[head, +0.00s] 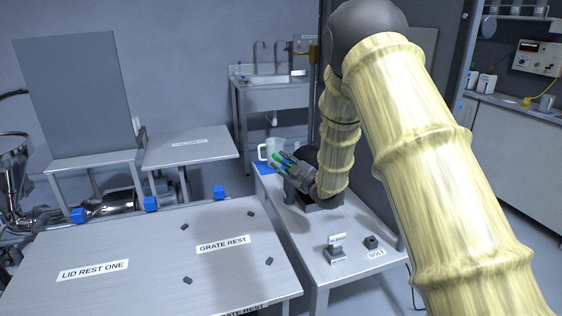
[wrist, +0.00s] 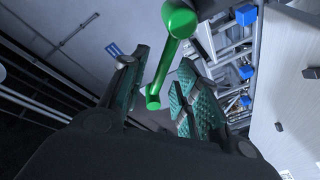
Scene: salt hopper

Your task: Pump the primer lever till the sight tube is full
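A bright green lever (wrist: 166,62), with a thick rounded upper end and a thinner lower end, shows in the wrist view. My gripper (wrist: 160,88) has its two teal-padded fingers spread, one on each side of the lever's lower end, with a visible gap. I cannot tell whether either pad touches it. In the head view my gripper (head: 278,161) is over the narrow side bench, pointing left, with green between or on its fingers. A dark unit (head: 322,202) stands under my wrist, largely hidden by my arm. I cannot make out the sight tube.
A white jug (head: 268,149) stands just behind my gripper. A small labelled block (head: 335,250) and a bolt block (head: 371,242) are on the bench front. The large metal table (head: 150,250) at left is mostly clear. A sink (head: 275,95) is behind.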

